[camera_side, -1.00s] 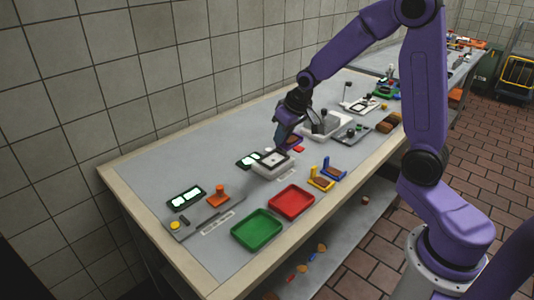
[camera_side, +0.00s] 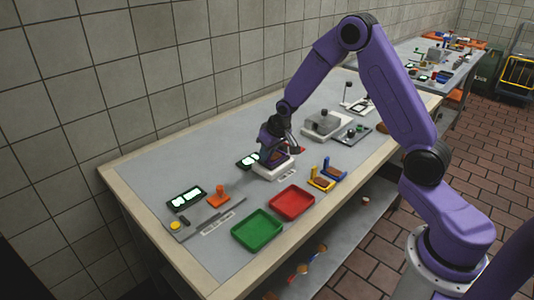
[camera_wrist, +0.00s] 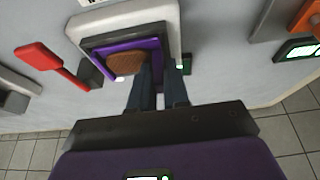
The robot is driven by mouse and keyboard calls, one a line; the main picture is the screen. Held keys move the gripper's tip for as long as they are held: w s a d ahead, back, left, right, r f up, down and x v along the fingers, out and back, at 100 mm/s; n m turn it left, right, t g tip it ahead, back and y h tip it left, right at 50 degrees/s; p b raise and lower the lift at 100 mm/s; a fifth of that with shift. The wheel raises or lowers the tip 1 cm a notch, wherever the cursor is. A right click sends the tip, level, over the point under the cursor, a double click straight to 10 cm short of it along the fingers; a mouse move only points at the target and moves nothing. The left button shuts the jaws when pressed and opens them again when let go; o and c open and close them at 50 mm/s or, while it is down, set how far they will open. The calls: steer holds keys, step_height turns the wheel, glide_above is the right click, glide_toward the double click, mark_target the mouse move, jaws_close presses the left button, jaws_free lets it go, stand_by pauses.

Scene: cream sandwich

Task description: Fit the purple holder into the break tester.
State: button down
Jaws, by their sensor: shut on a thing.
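The purple holder (camera_wrist: 113,44) shows in the wrist view as a purple frame with a brown biscuit in it. It lies over the dark recess of the pale break tester (camera_wrist: 166,13), within its outline. I cannot tell whether it is fully down in the recess. In the side view the break tester (camera_side: 279,174) is a low white block at the middle of the bench. My gripper (camera_wrist: 160,68) is shut on the holder's near edge; the fingers hide that part. In the side view my gripper (camera_side: 272,151) is low, right over the tester.
A lit display (camera_side: 247,160) stands just behind the tester. Red (camera_side: 292,202) and green (camera_side: 257,230) trays lie in front. Yellow (camera_side: 321,181) and blue (camera_side: 334,171) stands are to the right. A grey machine (camera_side: 322,122) is farther back. An orange tool (camera_side: 218,197) lies to the left.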

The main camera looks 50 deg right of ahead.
steer(key=shift+f, duration=0.3)
steer(key=c, duration=1.1)
jaws_free()
steer(key=shift+r, duration=0.1)
steer(key=v, duration=1.2)
steer(key=s+a+r+n+g+y, duration=0.15)
steer(key=s+a+n, duration=0.45)
steer(key=s+a, duration=0.8)
steer(key=s+d+n+g, duration=0.1)
steer(key=s+n, duration=0.2)
steer(key=s, duration=0.7)
steer(key=s+d+n+g+h, duration=0.1)
steer(key=s+d+n, duration=0.1)
steer(key=s, duration=0.8)
steer(key=shift+d+r+n+g, duration=0.15)
steer(key=shift+r+n+g, duration=0.25)
steer(key=shift+n, duration=0.4)
